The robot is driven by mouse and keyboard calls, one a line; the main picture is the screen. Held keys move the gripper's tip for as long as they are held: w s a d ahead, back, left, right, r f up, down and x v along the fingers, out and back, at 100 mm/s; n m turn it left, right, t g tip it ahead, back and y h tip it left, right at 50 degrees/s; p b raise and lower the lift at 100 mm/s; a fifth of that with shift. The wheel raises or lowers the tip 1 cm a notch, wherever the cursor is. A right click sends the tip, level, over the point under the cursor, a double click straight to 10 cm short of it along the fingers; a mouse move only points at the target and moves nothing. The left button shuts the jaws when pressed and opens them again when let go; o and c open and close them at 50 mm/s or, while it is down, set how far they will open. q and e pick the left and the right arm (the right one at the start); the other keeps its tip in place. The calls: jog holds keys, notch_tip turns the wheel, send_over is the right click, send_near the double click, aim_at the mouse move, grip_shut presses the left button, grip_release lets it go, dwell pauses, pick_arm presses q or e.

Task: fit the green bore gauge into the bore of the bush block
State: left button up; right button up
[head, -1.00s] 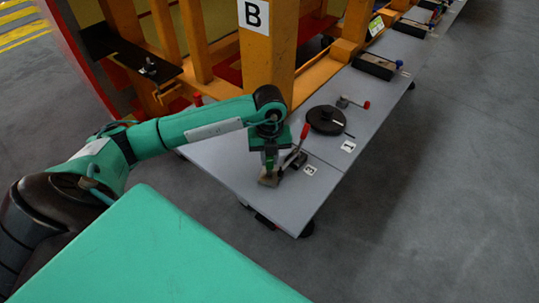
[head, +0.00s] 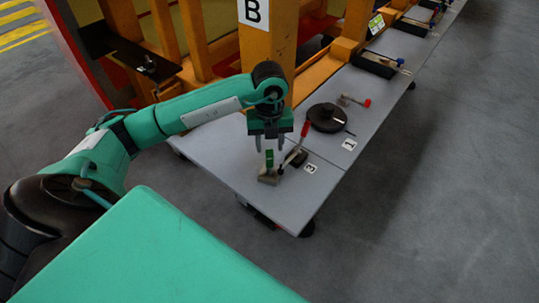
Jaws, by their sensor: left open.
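The green bore gauge (head: 269,160) stands upright at the bush block, its green handle showing above the block. The bush block (head: 268,178) is a small grey-tan block on the near part of the grey table. The gauge's lower end is hidden, so I cannot tell how deep it sits in the bore. My left gripper (head: 270,146) points down above the gauge, its two fingers spread on either side of the handle's top and apart from it. My right gripper is not in view.
A red-handled clamp (head: 302,135) stands close to the right of the block, beside a dark base (head: 297,158). A black disc (head: 326,118) lies farther back on the table (head: 220,160). An orange post (head: 268,50) rises behind my arm. The table's left part is clear.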

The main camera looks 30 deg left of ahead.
pick_arm(q)
notch_tip(320, 180, up, 6)
jog(key=shift+f+b, duration=0.1)
jog(key=shift+b, duration=0.5)
jog(key=shift+r, duration=0.75)
